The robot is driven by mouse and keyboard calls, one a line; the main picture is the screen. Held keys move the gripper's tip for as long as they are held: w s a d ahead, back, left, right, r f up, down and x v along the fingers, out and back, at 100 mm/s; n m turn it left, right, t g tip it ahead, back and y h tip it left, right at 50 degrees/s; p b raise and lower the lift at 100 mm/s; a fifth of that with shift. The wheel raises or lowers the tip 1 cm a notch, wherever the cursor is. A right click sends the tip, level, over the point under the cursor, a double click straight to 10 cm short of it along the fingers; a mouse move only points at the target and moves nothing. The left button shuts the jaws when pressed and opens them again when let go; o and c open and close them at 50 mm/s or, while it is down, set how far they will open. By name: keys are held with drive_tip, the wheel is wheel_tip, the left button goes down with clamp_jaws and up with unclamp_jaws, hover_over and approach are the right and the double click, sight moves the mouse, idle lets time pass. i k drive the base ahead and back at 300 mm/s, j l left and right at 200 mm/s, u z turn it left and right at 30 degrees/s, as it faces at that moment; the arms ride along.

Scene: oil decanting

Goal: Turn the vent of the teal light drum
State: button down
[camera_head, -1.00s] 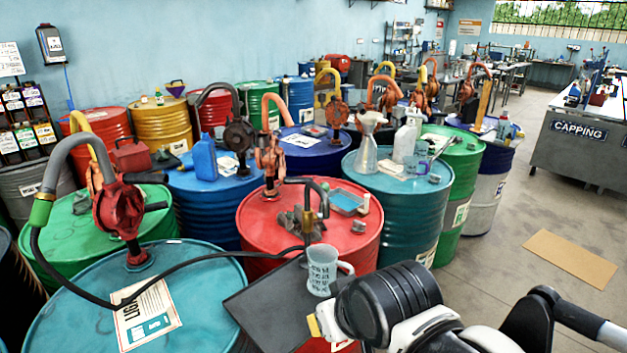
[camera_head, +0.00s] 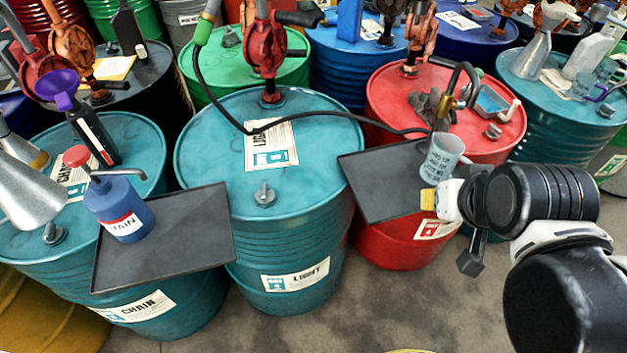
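The teal drum (camera_head: 215,178) marked LIGHT stands in the middle of the view. Its vent (camera_head: 264,195) is a small grey T-handled fitting on the near part of the lid. A paper label (camera_head: 271,146) lies behind the vent, and a red hand pump (camera_head: 266,48) stands at the back of the lid. My gripper (camera_head: 440,200) is at the right, over the red drum's side, well apart from the vent. Its yellow-tipped end points left, just below the mug. My arm hides part of it, so its opening does not show.
A black tray (camera_head: 372,190) beside the drum holds a measuring mug (camera_head: 441,156). A black hose (camera_head: 330,115) runs across the LIGHT lid. Another tray (camera_head: 190,255) with a blue pump bottle (camera_head: 120,210) sits at left. Space above the vent is clear.

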sight(264, 197)
drive_tip(key=i+l+u, duration=0.2)
drive_tip(key=i+u, duration=0.2)
drive_tip(key=i+l+u, duration=0.3)
drive_tip(key=u, duration=0.15)
